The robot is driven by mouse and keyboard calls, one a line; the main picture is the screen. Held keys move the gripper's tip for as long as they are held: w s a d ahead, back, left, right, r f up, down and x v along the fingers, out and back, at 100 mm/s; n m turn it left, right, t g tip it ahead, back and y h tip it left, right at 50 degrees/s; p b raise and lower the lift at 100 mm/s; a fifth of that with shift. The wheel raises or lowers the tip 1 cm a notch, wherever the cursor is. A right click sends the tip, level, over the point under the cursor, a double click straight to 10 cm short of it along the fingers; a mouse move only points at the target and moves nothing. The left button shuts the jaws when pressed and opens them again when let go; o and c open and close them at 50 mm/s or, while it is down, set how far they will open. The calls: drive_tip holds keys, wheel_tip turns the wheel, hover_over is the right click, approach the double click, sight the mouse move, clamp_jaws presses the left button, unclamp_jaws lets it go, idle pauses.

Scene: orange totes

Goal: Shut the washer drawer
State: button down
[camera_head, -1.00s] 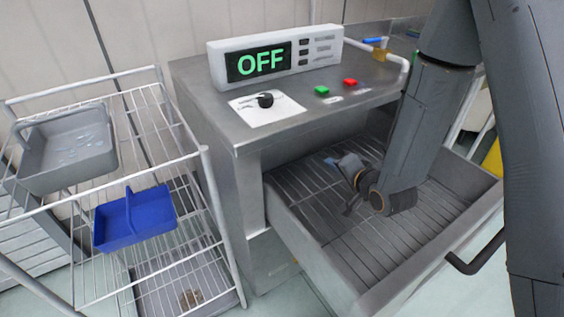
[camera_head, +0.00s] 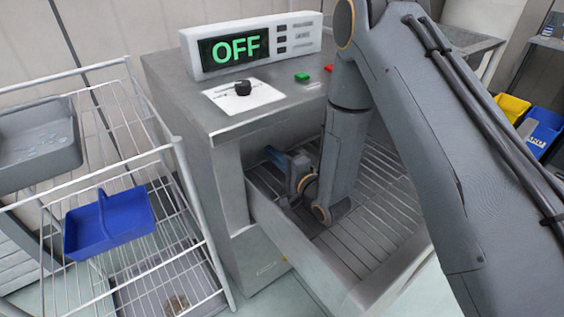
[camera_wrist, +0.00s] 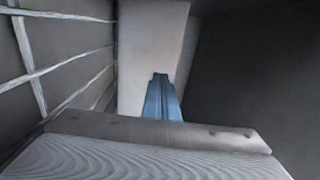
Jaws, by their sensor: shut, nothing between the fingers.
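The washer drawer (camera_head: 287,240) is a grey metal drawer with a slatted floor. It stands pulled out from the front of the steel washer (camera_head: 190,105) in the head view. My gripper is shut and empty, reaching down inside the drawer near its inner left side, under the washer's top. Its blue fingers (camera_wrist: 161,97) show together in the wrist view, in front of a pale panel with dark slats to the left. Whether they touch the panel I cannot tell. My arm hides the drawer's right part, and the handle is not visible.
A white wire rack (camera_head: 185,170) stands close to the washer's left, with a blue caddy (camera_head: 108,222) and a grey tub (camera_head: 40,140). The washer's display (camera_head: 235,48) reads OFF. Yellow (camera_head: 512,106) and blue bins (camera_head: 541,130) stand at the right.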

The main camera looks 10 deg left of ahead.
sight(257, 140)
drive_tip(key=x, duration=0.5)
drive_tip(key=shift+w+a, duration=0.25)
